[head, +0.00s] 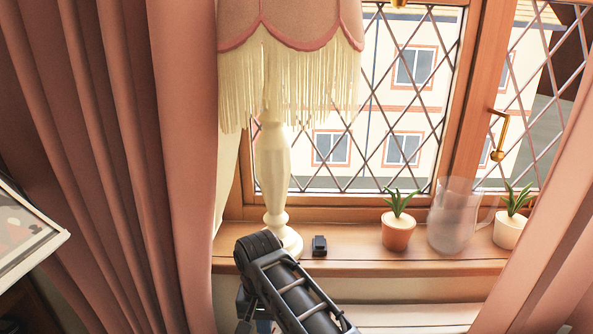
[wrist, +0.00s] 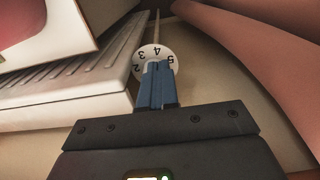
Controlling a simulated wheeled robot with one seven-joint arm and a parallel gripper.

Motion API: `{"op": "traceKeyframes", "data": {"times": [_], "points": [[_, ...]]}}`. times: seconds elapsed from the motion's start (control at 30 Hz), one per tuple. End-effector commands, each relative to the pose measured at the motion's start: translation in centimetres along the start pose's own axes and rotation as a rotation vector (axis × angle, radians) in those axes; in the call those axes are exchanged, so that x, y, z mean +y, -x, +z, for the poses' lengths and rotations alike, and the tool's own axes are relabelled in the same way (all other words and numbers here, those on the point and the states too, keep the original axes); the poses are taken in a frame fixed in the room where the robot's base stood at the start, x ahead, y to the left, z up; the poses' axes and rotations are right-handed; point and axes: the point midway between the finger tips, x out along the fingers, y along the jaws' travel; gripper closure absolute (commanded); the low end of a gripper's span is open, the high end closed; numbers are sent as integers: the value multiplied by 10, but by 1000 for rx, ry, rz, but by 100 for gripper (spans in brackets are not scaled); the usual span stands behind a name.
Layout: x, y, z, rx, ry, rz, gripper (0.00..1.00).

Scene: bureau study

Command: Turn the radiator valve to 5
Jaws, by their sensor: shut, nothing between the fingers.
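The radiator valve (wrist: 151,50) shows in the wrist view as a round white dial with dark numbers. I can read 2, 3, 4 and 5 around its far edge, upside down in the picture, with 5 at the right. My gripper (wrist: 157,66) has blue fingers, shut together with nothing between them. The fingers overlap the near part of the dial and hide it; I cannot tell whether they touch it. The white radiator (wrist: 75,90) with a slotted top lies left of the valve. In the head view the valve is hidden below the sill, behind my arm.
A thin pipe (wrist: 156,28) rises behind the valve. A pink curtain (wrist: 255,45) hangs close on the right. On the wooden sill (head: 350,242) stand a fringed lamp (head: 272,170), a small dark object (head: 319,245), a potted plant (head: 398,232), a glass jug (head: 455,218) and another plant (head: 509,228).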

Motion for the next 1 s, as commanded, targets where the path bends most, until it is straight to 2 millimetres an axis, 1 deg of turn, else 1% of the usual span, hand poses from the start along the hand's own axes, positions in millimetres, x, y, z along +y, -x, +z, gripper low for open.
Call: {"op": "traceKeyframes", "data": {"times": [0.03,0.23,0.63,0.83,1.0], "points": [[0,11,0,-1,0,0,100],[0,29,1,-1,1,1,100],[2,27,0,11,0,2,100],[16,27,-2,112,1,4,100],[26,32,0,204,1,2,100]]}}
